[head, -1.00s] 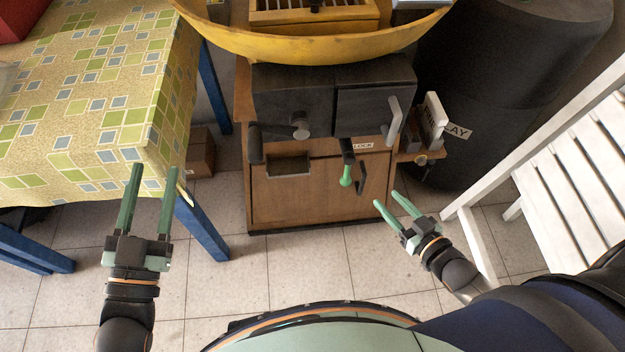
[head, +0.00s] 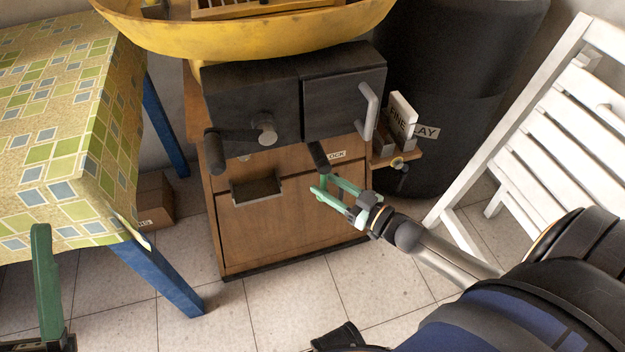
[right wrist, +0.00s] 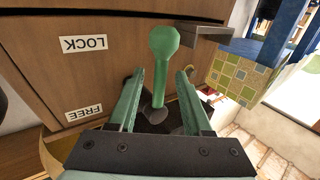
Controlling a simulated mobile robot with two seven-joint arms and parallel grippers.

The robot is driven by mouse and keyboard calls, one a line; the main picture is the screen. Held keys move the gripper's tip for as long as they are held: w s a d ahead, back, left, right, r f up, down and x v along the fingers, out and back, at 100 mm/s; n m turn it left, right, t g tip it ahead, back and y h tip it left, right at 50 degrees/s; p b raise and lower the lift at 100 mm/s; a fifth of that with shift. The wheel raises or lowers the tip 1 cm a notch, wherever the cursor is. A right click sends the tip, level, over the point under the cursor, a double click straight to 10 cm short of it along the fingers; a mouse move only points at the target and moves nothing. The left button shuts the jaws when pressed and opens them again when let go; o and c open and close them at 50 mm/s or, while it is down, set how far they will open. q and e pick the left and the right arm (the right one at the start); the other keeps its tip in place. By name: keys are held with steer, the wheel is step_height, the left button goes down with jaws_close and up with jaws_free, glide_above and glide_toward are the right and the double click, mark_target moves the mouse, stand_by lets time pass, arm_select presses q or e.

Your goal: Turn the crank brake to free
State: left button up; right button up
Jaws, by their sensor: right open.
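The LOCK label (right wrist: 85,43) and FREE label (right wrist: 83,113) show upside down there. In the head view LOCK (head: 334,155) is partly covered. My right gripper (head: 318,184) is open at the lever; I cannot tell whether it touches. My left gripper (head: 45,285) is at the lower left edge, partly cut off, one finger standing clear.
A small side shelf (head: 400,158) holds packets. A cloth-covered table (head: 60,150) stands left, a white slatted chair (head: 540,130) right.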

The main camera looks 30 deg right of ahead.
steer(key=shift+b+x, duration=0.45)
steer(key=shift+x, duration=1.8)
jaws_close()
steer(key=shift+a+f, duration=0.1)
